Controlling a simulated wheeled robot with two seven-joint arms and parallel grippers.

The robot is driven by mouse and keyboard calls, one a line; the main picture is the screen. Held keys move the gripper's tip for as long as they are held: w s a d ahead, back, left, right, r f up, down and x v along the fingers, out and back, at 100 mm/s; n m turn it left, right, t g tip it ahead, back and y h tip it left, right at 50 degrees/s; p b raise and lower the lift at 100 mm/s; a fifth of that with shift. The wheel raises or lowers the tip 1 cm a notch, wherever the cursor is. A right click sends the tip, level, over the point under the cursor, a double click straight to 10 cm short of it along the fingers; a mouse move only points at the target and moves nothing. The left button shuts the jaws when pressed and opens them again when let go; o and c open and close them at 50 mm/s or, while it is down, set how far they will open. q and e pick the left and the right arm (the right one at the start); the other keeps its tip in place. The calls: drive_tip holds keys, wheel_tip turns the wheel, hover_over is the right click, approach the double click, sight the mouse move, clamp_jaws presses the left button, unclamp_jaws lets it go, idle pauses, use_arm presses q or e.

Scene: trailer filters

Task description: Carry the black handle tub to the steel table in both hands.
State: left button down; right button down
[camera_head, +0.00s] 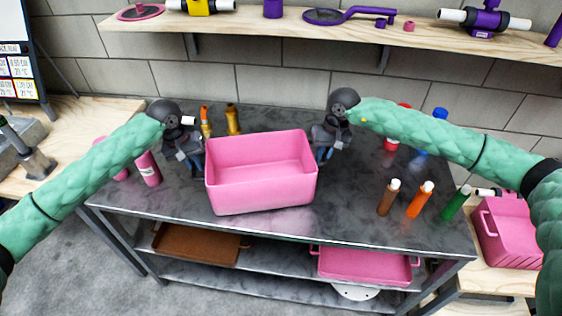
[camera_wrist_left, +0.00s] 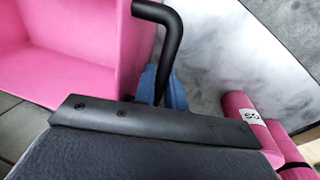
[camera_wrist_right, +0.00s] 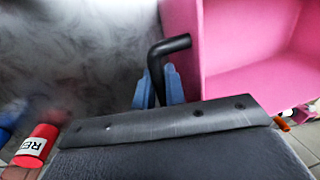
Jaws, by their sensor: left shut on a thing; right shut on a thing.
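The pink tub (camera_head: 262,195) with black handles is over the middle of the steel table (camera_head: 360,215), open side up and looking empty. I cannot tell whether its base touches the table top. My left gripper (camera_head: 197,162) is at its left end, shut on a black bent handle (camera_wrist_left: 168,38). My right gripper (camera_head: 324,152) is at its right end, shut on the other black handle (camera_wrist_right: 163,52). The blue fingertips show around the handles in the left wrist view (camera_wrist_left: 165,90) and the right wrist view (camera_wrist_right: 160,90). The tub looks roughly level.
Pink bottles (camera_head: 149,168) stand left of the tub, orange and yellow bottles (camera_head: 233,119) behind it. Brown, orange (camera_head: 420,200) and green bottles stand to the right; red and blue ones are behind those. Trays (camera_head: 365,265) lie on the lower shelf. A wall shelf (camera_head: 300,25) runs above.

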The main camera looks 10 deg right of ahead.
use_arm(q)
drive_tip(key=shift+a+f, duration=0.15)
drive_tip(key=shift+f, duration=0.15)
use_arm(e)
drive_tip(key=shift+d+f, duration=0.15)
drive_tip(key=shift+f, duration=0.15)
use_arm(q)
drive_tip(key=c, duration=1.5)
unclamp_jaws()
drive_tip(key=shift+r, duration=0.15)
use_arm(e)
drive_tip(key=c, duration=1.5)
unclamp_jaws()
drive_tip(key=shift+r, duration=0.15)
use_arm(q)
drive_tip(key=shift+o, duration=0.2)
use_arm(e)
drive_tip(key=shift+o, duration=0.2)
use_arm(q)
wheel_tip(320, 180, up, 12)
drive_tip(key=a, duration=0.2)
use_arm(e)
wheel_tip(320, 180, up, 12)
drive_tip(key=d, duration=0.2)
use_arm(q)
drive_tip(key=shift+a, duration=0.1)
use_arm(e)
drive_tip(key=shift+w, duration=0.1)
